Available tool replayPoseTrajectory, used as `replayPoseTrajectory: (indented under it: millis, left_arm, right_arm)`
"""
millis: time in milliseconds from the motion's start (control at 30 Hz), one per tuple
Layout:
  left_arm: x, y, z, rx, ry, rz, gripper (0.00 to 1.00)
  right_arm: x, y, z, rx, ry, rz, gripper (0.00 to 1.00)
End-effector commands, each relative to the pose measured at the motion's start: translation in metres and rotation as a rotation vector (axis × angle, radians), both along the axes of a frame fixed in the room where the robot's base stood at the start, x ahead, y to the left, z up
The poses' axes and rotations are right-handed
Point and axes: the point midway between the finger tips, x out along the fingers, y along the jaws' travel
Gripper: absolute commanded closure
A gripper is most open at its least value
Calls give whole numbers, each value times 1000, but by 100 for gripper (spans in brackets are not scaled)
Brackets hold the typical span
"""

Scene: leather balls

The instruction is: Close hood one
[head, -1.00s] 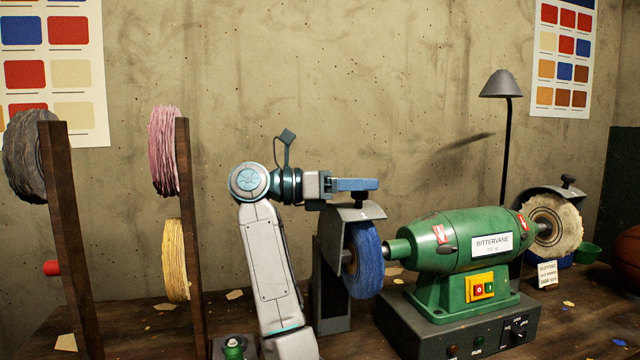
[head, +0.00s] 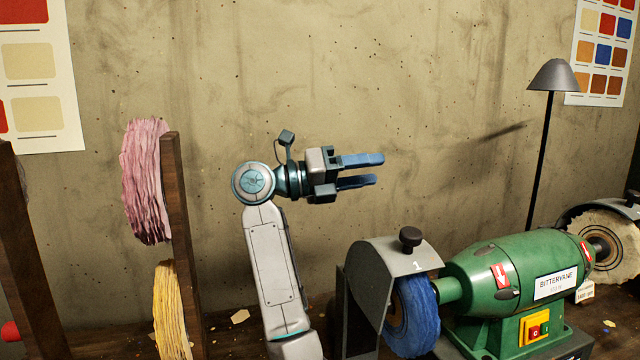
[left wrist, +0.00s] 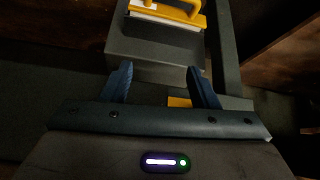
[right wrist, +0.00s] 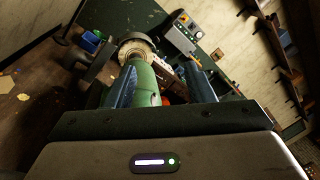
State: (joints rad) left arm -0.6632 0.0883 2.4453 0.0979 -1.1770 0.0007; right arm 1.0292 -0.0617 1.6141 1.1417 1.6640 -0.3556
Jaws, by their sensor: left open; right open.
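Hood one (head: 365,268) is a curved grey metal cover with a dark knob (head: 410,237) and the number 1 near its front edge. It sits over the top and left of the blue buffing wheel (head: 422,312), whose front side shows uncovered. My right gripper (head: 380,170) is open and empty, above the hood and apart from it. In the right wrist view, its blue fingers (right wrist: 160,70) spread with the green motor (right wrist: 147,78) between them in the picture. My left gripper (left wrist: 158,70) is open with nothing between its fingers; it is outside the head view.
The green motor (head: 515,270) stands right of the hood, with a pale wheel (head: 605,245) beyond it. A grey lamp (head: 553,75) stands behind. Pink (head: 145,180) and yellow (head: 170,310) wheels hang on a wooden post at left. A yellow-handled item (left wrist: 165,15) lies ahead of my left gripper.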

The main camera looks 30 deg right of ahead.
Motion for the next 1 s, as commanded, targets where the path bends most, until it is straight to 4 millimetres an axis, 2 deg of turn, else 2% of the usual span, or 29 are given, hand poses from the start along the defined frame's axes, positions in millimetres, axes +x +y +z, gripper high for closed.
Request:
replayPoseTrajectory:
  millis: [33, 367, 733, 967, 1000]
  left_arm:
    - [0, 0, 14, 0, 1, 0, 46]
    - [0, 0, 61, 0, 0, 0, 46]
    - [1, 0, 111, 0, 0, 0, 46]
    - [1, 0, 138, 0, 0, 0, 46]
    - [1, 0, 129, 0, 1, 0, 46]
  right_arm:
    - [9, -2, 6, 10, 48, -1, 52]
    - [68, -17, -12, 90, 383, -2, 52]
    - [124, -30, -58, 184, 775, -3, 52]
    - [138, -34, -91, 233, 976, -3, 52]
    - [140, -28, -98, 235, 979, 0, 52]
